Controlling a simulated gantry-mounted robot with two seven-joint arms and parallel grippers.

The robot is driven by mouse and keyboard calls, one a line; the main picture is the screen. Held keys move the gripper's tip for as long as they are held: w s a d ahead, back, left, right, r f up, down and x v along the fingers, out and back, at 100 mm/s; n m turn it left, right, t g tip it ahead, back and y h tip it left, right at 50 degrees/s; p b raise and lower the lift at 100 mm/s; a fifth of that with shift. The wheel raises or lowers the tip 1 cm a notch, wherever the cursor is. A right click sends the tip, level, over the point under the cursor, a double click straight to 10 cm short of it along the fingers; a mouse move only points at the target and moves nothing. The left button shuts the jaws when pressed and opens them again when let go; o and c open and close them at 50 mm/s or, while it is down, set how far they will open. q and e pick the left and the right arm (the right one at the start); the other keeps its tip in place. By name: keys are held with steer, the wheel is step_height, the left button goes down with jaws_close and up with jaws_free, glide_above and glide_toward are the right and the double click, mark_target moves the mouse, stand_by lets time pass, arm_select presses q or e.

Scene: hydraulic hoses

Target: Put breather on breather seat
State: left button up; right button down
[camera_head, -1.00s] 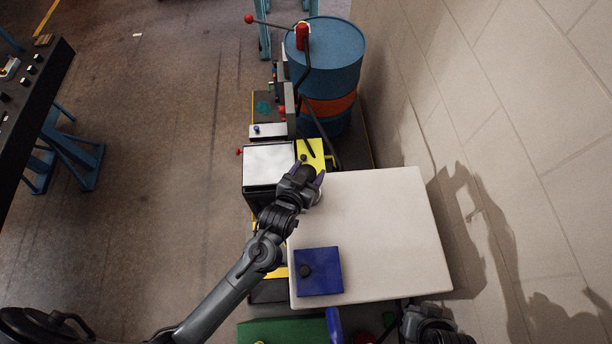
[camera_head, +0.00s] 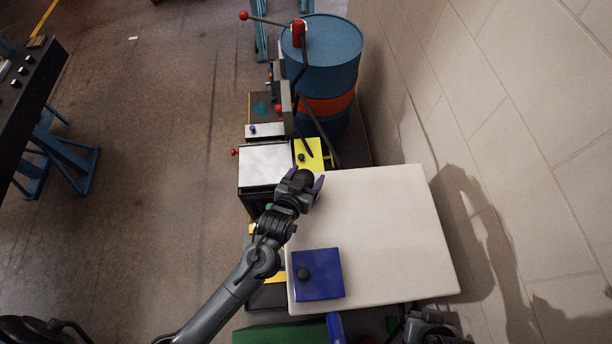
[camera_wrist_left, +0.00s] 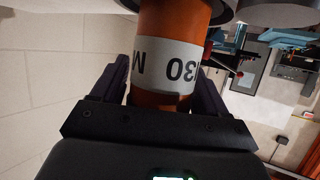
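An orange cylinder with a white label and a dark round end, likely the breather (camera_wrist_left: 165,60), stands between the fingers of my left gripper (camera_wrist_left: 165,85) in the left wrist view. The fingers lie against its sides and look shut on it. In the head view my left gripper (camera_head: 305,182) is at the back left corner of the white table, with a dark round top between its fingers. My right gripper (camera_head: 430,330) is at the bottom edge, cut off; its fingers do not show clearly. I cannot tell which part is the breather seat.
A blue plate with a black knob (camera_head: 325,285) lies at the front left of the white table (camera_head: 390,230). Behind my left gripper are a yellow plate (camera_head: 312,148), a white-topped box (camera_head: 265,165) and a blue drum (camera_head: 330,60). A wall is at the right.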

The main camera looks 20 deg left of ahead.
arm_select(q)
steer(key=shift+o, duration=1.2)
steer(key=shift+r, duration=0.1)
steer(key=b+v, duration=0.2)
steer(key=v, duration=1)
steer(key=s+a+f+m+g, duration=0.1)
steer(key=s+a+f+g, duration=0.1)
steer(key=s+g, duration=0.3)
steer(key=s+a+f+g, duration=0.3)
steer(key=s+a+g, duration=0.1)
steer(key=s, duration=0.3)
steer(key=shift+s+a+f+m+g, duration=0.3)
steer(key=shift+a+f+m+g, duration=0.1)
steer(key=shift+g, duration=0.1)
